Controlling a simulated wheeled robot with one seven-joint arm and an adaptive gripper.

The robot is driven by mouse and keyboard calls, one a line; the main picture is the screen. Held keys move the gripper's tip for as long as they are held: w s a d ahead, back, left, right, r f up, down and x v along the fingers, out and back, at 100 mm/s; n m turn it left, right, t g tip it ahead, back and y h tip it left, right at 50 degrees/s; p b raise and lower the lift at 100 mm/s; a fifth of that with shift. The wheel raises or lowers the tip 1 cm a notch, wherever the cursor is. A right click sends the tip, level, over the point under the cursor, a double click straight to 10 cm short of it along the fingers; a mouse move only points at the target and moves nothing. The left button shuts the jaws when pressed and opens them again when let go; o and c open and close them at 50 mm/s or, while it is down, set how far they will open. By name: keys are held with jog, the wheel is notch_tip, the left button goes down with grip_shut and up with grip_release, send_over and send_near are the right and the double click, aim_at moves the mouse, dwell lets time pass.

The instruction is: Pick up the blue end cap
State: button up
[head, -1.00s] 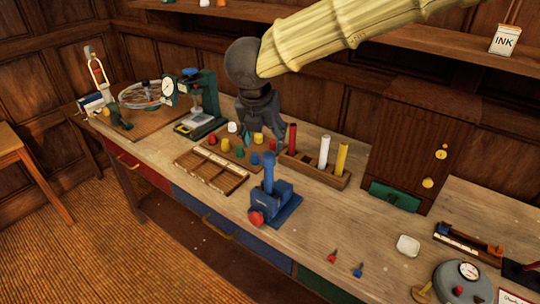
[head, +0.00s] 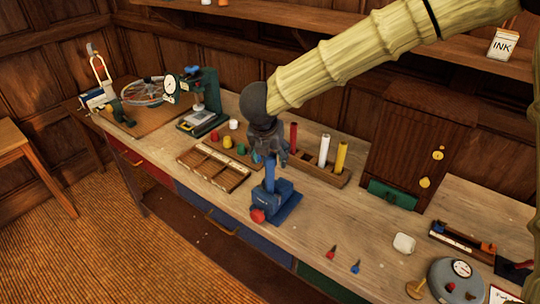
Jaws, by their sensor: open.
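A patch of blue, seemingly the blue end cap (head: 256,158), shows at the left of my gripper, mostly hidden. My gripper (head: 269,157) is open, pointing down. In the picture it overlaps the top of a blue tube (head: 270,178), which stands upright in a blue fixture with a red knob (head: 257,215). I cannot tell its height above them.
An empty compartment tray (head: 213,181) lies left of the fixture. A wooden rack (head: 318,174) behind holds red, white and yellow tubes. A dial-gauge stand (head: 200,105) is at the back left and a wooden cabinet (head: 410,140) at the right.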

jog(key=c, duration=1.1)
jog(key=shift+r, duration=0.1)
